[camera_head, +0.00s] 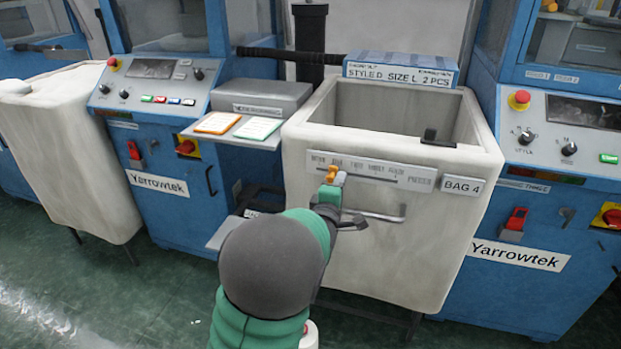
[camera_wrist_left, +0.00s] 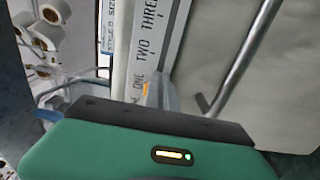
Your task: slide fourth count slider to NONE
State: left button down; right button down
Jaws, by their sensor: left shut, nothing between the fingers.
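The fourth count slider is a label strip (camera_head: 385,172) on the front of the white bin marked BAG 4. Its small orange-yellow knob (camera_head: 332,170) sits near the left part of the strip. In the left wrist view the strip (camera_wrist_left: 150,45) runs upward with ONE, TWO and THREE readable, and a bit of the yellow knob (camera_wrist_left: 146,88) shows by ONE. The NONE mark cannot be read there. My left gripper (camera_head: 330,192) is shut and empty, its tip at the knob; whether they touch is unclear. My right gripper is not in view.
The BAG 4 bin (camera_head: 450,225) has a handle bar (camera_head: 375,214) below the strip. A blue box (camera_head: 400,68) lies on its back rim. Blue Yarrowtek machines (camera_head: 535,250) stand on both sides. A shelf with orange and green cards (camera_head: 240,128) is left.

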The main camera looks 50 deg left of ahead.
pick_arm(q)
jog(key=shift+s+a+b, duration=0.3)
jog(key=shift+s+a, duration=0.2)
jog(key=shift+a, duration=0.3)
jog(key=shift+s+a+b, duration=0.25)
jog(key=shift+s+a, duration=0.2)
jog(key=shift+a, duration=0.3)
jog(key=shift+w+d, duration=0.3)
jog(key=shift+d, duration=0.25)
jog(key=v, duration=0.8)
jog(key=shift+w, duration=0.1)
